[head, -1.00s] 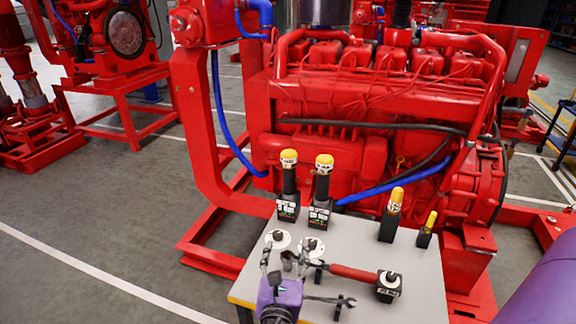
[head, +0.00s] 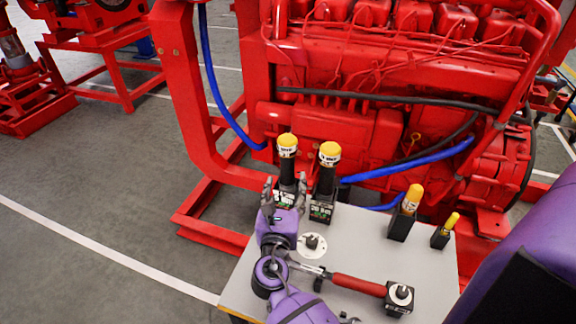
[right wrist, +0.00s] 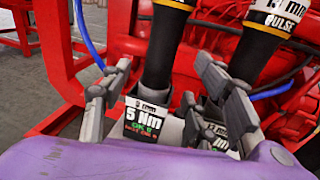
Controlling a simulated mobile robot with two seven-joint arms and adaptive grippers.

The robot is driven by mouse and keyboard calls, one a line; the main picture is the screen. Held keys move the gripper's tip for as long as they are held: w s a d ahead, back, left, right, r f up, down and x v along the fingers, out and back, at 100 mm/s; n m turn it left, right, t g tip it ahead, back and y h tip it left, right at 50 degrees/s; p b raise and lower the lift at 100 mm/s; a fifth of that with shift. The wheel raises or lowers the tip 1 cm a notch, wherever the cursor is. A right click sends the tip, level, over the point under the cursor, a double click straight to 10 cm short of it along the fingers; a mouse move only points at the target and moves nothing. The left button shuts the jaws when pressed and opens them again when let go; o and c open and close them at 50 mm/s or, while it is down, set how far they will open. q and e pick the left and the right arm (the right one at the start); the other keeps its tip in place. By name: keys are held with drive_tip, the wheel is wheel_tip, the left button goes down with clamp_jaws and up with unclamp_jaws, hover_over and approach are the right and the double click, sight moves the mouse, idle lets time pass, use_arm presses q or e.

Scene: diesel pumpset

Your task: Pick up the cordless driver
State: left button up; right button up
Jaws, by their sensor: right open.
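Two upright black tools with yellow-and-white tops stand side by side at the back of the grey table; they look like cordless drivers. The left one (head: 287,165) has a base labelled "5 Nm", readable in the right wrist view (right wrist: 140,125). The right one (head: 326,180) stands close beside it. My right gripper (head: 285,184) is open, its fingers upright just in front of the left tool and to either side of its lower part. The fingers (right wrist: 155,85) show no clear grip on it; contact cannot be told. My left gripper is out of view.
The grey table (head: 350,225) also holds a red-handled wrench (head: 357,286), a round white disc (head: 312,246), and two smaller yellow-topped tools (head: 405,215) (head: 446,231) at right. The red engine (head: 390,110) stands close behind the table.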

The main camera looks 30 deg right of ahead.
sight(286, 178)
drive_tip(key=x, duration=0.6)
drive_tip(key=shift+f+p, duration=0.2)
drive_tip(key=shift+p, duration=0.1)
drive_tip(key=shift+a, duration=0.1)
clamp_jaws()
drive_tip(key=shift+r, duration=0.1)
